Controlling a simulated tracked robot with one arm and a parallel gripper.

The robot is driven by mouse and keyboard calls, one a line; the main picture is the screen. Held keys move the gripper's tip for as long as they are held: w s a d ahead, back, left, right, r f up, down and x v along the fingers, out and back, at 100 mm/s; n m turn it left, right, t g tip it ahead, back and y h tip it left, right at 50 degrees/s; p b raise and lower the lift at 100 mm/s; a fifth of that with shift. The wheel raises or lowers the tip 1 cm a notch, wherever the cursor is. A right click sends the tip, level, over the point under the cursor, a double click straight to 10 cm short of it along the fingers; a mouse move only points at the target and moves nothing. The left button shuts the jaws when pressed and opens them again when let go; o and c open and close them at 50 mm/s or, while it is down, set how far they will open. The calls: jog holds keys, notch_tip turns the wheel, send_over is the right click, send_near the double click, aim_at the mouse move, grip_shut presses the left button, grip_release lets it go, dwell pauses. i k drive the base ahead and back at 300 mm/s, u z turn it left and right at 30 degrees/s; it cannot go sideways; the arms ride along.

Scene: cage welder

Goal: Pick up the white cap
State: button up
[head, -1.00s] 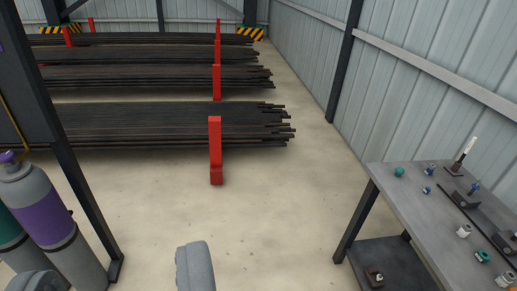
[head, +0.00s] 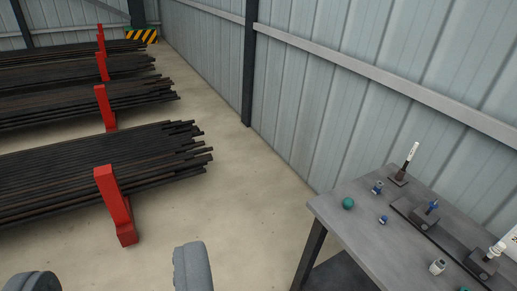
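A small white cap-like piece (head: 437,267) stands on the grey workbench (head: 345,218) at the lower right. A second white piece (head: 497,249) sits on a dark block near the right edge; I cannot tell for sure which is the white cap. My gripper (head: 112,274) shows as two grey rounded fingers at the bottom left. They are wide apart with nothing between them. It is over the floor, left of the bench and away from the pieces.
A green ball (head: 348,203), small blue pieces (head: 384,219), a dark holder with a white stick (head: 405,164) and dark blocks (head: 422,218) share the bench. Dark bars with red posts (head: 115,203) fill the left. A corrugated wall stands behind the bench. Floor between is clear.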

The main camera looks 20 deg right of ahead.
aim_at(500, 247)
jog(key=z, duration=0.5)
jog(key=i, duration=1.05)
jog(key=z, duration=1.25)
jog(key=i, duration=0.8)
jog(key=z, duration=0.4)
jog(key=k, duration=0.85)
jog(key=z, duration=0.2)
jog(key=i, duration=0.85)
jog(key=u, duration=0.1)
